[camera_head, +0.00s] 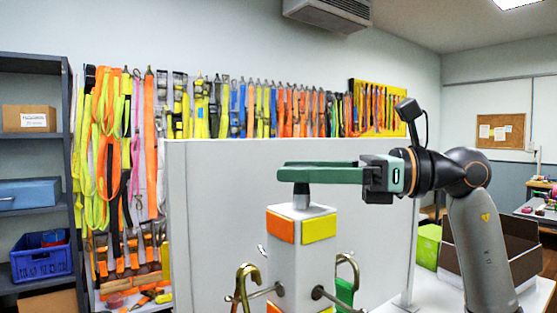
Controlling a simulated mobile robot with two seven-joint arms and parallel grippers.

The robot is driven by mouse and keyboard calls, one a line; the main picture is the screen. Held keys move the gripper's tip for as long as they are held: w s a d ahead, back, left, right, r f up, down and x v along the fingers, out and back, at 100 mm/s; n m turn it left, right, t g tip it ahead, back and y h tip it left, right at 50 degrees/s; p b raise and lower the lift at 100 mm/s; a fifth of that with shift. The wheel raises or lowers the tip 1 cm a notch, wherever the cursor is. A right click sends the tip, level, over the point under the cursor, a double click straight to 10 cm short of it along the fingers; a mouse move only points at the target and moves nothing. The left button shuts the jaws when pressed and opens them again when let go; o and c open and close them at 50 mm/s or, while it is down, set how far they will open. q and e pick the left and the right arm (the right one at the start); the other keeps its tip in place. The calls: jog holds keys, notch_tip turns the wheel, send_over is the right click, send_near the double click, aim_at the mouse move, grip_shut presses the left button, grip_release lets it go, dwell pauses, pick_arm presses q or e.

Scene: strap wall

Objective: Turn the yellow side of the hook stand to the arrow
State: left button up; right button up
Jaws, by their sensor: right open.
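The hook stand (287,262) is a light grey upright post in the front middle. An orange panel (280,228) is on its left visible face and a yellow panel (319,228) on its right visible face. A brass hook (243,288) sticks out at the left, and another hook (347,265) at the right has something green on it. A short dark stem (301,197) rises from the stand's top. My right gripper (288,172) is open, its green fingers level at the stem's top; I cannot tell whether they touch it. The arrow and my left gripper are not in view.
A grey-white panel (215,220) stands right behind the stand. Many coloured straps (250,105) hang on the wall beyond. A dark shelf (35,145) with a blue crate (40,262) is at the left. A lime green box (427,246) and an open dark box (505,245) lie at the right.

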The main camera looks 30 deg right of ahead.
aim_at(279, 207)
jog(key=shift+x, duration=1.65)
grip_shut()
